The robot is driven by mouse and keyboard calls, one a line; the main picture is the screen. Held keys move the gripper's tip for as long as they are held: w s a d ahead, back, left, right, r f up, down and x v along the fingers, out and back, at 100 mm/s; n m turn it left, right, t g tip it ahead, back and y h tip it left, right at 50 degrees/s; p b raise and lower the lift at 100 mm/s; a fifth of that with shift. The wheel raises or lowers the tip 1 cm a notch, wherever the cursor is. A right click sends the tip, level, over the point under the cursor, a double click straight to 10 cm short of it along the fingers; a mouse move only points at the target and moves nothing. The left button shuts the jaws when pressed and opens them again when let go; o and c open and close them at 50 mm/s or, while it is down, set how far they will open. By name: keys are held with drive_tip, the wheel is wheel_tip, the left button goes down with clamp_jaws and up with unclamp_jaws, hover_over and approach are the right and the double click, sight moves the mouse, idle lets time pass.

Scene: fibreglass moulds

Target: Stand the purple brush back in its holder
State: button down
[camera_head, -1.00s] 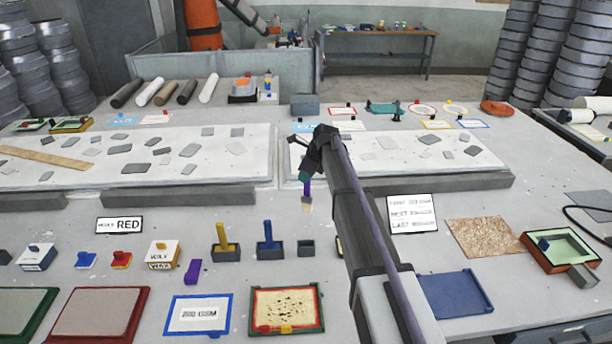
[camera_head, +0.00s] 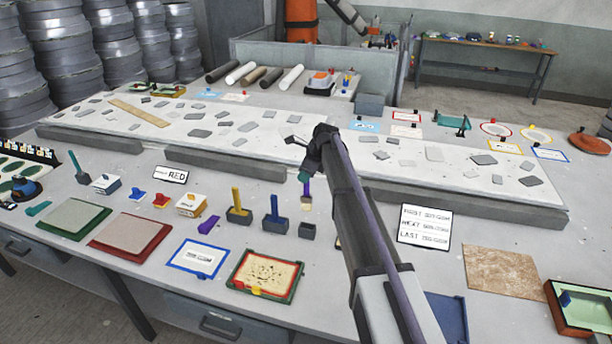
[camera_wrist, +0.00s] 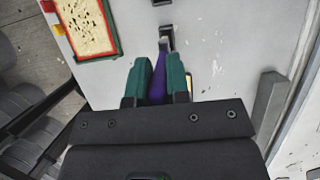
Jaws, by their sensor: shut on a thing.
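My gripper (camera_head: 304,177) is shut on the purple brush (camera_head: 305,188); its pale bristles point down, above the table. In the wrist view, the brush (camera_wrist: 158,85) lies between the two green fingers (camera_wrist: 158,83). A small empty dark holder (camera_head: 310,231) stands on the table below and just in front of the brush in the head view. In the wrist view, this holder (camera_wrist: 166,38) shows just beyond the brush, which appears apart from it. To its left are a blue brush in a holder (camera_head: 275,224) and a yellow brush in a holder (camera_head: 238,214).
A green-framed speckled panel (camera_head: 265,275) and a blue-framed sheet (camera_head: 200,257) lie in front. A purple block (camera_head: 208,224) lies left of the yellow brush. A long pale slab (camera_head: 400,185) with grey pieces runs behind. A white text sign (camera_head: 425,227) stands at right.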

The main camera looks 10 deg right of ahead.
sight(307, 202)
drive_tip(key=shift+s+d+f, duration=0.1)
drive_tip(key=shift+d, duration=0.1)
wheel_tip(307, 202, down, 12)
drive_tip(key=b, duration=1.2)
drive_tip(key=shift+r, duration=0.2)
drive_tip(key=shift+f+b, duration=0.45)
drive_tip(key=shift+f, duration=0.05)
drive_tip(key=c, duration=1)
unclamp_jaws()
drive_tip(key=shift+r, duration=0.15)
